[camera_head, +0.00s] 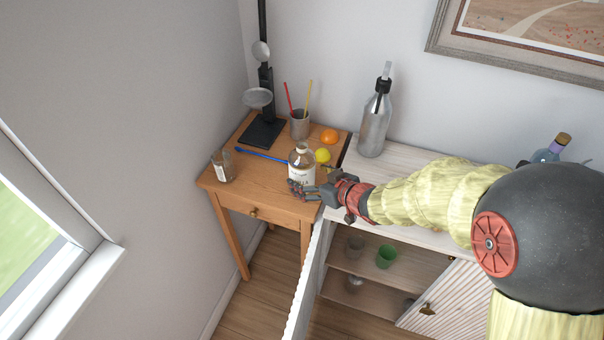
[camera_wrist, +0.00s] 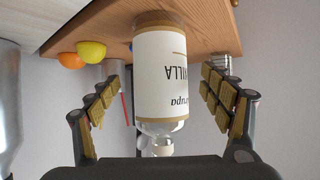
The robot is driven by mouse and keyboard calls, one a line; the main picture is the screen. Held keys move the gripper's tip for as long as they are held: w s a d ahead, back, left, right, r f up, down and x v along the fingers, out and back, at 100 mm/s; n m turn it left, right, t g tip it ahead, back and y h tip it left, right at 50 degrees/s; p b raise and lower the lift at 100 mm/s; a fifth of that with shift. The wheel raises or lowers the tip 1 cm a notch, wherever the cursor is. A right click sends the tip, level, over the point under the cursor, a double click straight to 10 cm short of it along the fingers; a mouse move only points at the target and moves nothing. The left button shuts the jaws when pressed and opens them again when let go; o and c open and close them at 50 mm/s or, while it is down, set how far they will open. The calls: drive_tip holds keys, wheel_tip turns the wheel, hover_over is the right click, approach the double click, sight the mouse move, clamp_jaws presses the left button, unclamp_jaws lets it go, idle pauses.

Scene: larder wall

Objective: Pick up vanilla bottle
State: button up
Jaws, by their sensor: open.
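The vanilla bottle (camera_head: 301,160) is clear glass with a white label and stands upright near the front right of the small wooden table (camera_head: 262,198). In the wrist view the vanilla bottle (camera_wrist: 160,75) appears upside down, its label lettering inverted, with its base on the wooden top. My gripper (camera_head: 302,190) is open, at the bottle's near side. In the wrist view my gripper (camera_wrist: 162,85) has one padded finger on each side of the bottle, with a visible gap on both sides. The bottle's lower part is partly hidden by the fingers in the head view.
A pencil cup (camera_head: 299,125), black stand (camera_head: 263,133), blue stick (camera_head: 258,155) and small jar (camera_head: 222,167) share the table. A metallic bottle (camera_head: 374,125) stands on the white cabinet (camera_head: 400,160), whose door is open.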

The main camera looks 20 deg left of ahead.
drive_tip(key=x, duration=0.2)
drive_tip(key=b+x, duration=0.1)
drive_tip(key=x, duration=0.1)
drive_tip(key=shift+w+a+r, duration=0.15)
drive_tip(key=shift+a+r, duration=0.05)
drive_tip(key=shift+r, duration=0.05)
drive_tip(key=shift+c, duration=0.8)
drive_tip(key=c, duration=1.9)
drive_tip(key=shift+r, duration=0.15)
